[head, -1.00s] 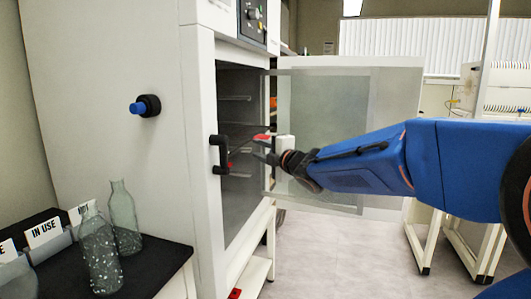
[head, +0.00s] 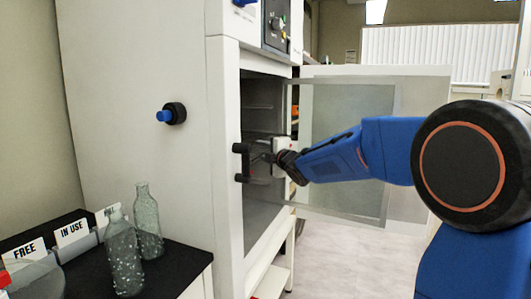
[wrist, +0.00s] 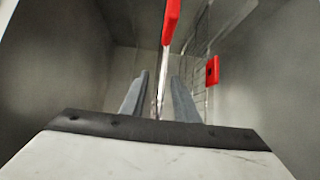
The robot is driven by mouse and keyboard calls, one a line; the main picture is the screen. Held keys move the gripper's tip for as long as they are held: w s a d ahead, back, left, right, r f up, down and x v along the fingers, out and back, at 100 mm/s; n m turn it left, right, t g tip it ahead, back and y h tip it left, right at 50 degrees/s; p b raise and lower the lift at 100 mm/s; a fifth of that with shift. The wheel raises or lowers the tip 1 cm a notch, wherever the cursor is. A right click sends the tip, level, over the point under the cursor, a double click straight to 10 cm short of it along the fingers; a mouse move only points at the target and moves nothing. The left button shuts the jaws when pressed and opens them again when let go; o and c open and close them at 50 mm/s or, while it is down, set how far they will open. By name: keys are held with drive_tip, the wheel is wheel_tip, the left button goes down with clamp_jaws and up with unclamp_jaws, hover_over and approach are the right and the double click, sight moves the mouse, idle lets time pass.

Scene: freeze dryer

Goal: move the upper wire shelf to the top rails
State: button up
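In the wrist view, the two grey fingers of my gripper (wrist: 158,98) stand apart on either side of a thin edge-on wire shelf (wrist: 158,88), with a gap on both sides. This shelf carries a red tab (wrist: 170,20); by its height it looks like the upper one. A second wire shelf (wrist: 200,50) with another red tab (wrist: 212,71) is to the right. In the head view, my gripper (head: 268,157) is at the open front of the chamber (head: 262,118), and it hides the shelves behind it. A rail line (head: 258,106) shows higher on the chamber wall.
The glass door (head: 345,130) stands open to the right, close to my arm. Two glass bottles (head: 148,220) and label cards (head: 72,232) stand on the black counter at lower left.

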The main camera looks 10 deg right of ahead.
drive_tip(key=shift+w, duration=0.1)
clamp_jaws()
idle(1.4)
